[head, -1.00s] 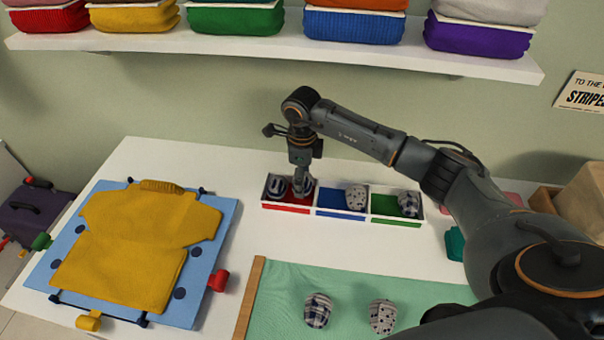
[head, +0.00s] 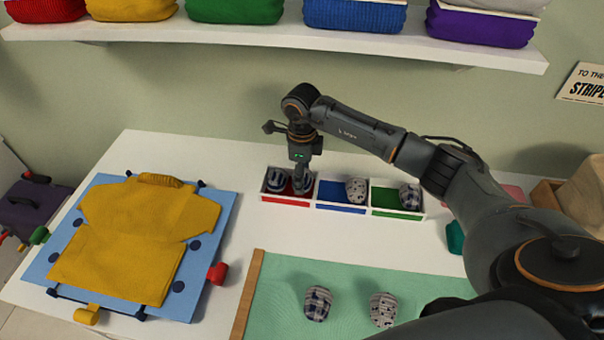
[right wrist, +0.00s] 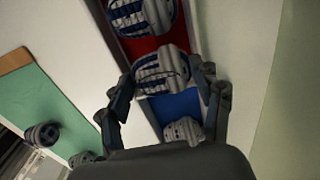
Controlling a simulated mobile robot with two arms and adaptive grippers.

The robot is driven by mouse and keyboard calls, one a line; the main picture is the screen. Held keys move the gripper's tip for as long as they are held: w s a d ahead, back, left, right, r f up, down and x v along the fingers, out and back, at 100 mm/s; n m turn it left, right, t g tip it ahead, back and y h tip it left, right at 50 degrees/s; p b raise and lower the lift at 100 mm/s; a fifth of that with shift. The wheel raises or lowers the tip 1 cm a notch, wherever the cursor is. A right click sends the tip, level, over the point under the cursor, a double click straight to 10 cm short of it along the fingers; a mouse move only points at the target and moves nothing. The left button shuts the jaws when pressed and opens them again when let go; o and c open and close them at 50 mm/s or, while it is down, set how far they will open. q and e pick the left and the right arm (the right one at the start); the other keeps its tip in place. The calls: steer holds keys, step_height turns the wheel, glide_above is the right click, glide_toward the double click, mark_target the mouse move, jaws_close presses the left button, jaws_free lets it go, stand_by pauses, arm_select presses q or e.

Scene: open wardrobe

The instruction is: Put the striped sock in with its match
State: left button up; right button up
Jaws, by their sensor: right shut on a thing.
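The divided tray (head: 342,209) stands on the white table with red, blue and green compartments. A blue-and-white striped rolled sock (head: 276,181) lies in the red compartment, also in the right wrist view (right wrist: 140,14). My right gripper (head: 302,188) points down into the red compartment, on its blue side. It is shut on a second striped sock (right wrist: 158,72), which sits beside the first, between the fingers. Whether it touches the compartment floor is hidden. A dotted sock (head: 356,190) is in the blue compartment and a checked sock (head: 409,196) in the green. My left gripper is not seen.
A checked sock (head: 317,303) and a dotted sock (head: 383,309) lie on the green mat (head: 350,280) in front. A yellow shirt (head: 130,240) lies on a blue folding board (head: 215,250) at left. A shelf (head: 270,36) with folded clothes hangs above.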

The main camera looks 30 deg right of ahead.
steer(key=shift+f, duration=0.3)
steer(key=o, duration=0.9)
steer(key=shift+o, duration=0.6)
steer(key=shift+r, duration=0.1)
steer(key=shift+r+p, duration=2.65)
steer(key=shift+r, duration=1.8)
steer(key=shift+f, duration=0.1)
